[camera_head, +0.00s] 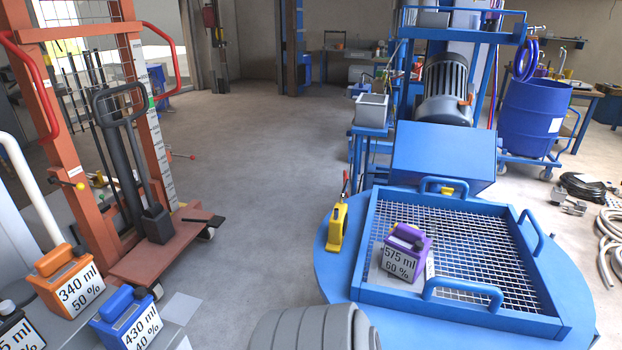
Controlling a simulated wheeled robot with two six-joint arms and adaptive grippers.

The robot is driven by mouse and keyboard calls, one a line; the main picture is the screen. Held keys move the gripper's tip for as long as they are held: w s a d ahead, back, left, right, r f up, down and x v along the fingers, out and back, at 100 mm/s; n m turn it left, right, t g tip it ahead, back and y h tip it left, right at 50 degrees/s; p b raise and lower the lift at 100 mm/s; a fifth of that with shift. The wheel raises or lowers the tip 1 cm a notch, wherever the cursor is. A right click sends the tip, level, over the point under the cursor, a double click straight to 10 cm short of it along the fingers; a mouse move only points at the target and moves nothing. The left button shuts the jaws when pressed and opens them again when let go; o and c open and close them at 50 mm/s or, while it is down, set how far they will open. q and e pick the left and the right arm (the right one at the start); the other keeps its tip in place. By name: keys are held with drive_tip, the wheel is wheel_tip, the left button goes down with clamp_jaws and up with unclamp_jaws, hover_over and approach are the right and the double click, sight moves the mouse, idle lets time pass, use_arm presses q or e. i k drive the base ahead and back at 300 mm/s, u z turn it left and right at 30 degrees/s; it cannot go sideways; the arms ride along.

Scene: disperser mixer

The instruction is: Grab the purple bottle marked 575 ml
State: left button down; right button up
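The purple bottle (424,244) has a white label reading 575 ml, 60 %. It sits on the left part of the metal grid (470,235) in the blue frame on top of the round blue mixer lid (338,272). A grey-white panel shows just behind and beside its lower left side. Nothing is touching the bottle from above, and its label faces me. Neither my left nor my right gripper is in view.
Orange 340 ml (52,262), blue 430 ml (116,303) and black (12,318) bottles stand at lower left. Blue handles (462,287) rise from the grid's frame. A yellow clamp (337,230) stands at the lid's left edge. A grey ribbed object (312,330) is at bottom centre.

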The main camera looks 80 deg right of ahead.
sight(406, 250)
drive_tip(key=z, duration=2.8)
drive_tip(key=k, duration=0.25)
drive_tip(key=z, duration=0.6)
drive_tip(key=i, duration=0.5)
drive_tip(key=z, duration=3.3)
drive_tip(key=k, duration=0.65)
drive_tip(key=u, duration=1.55)
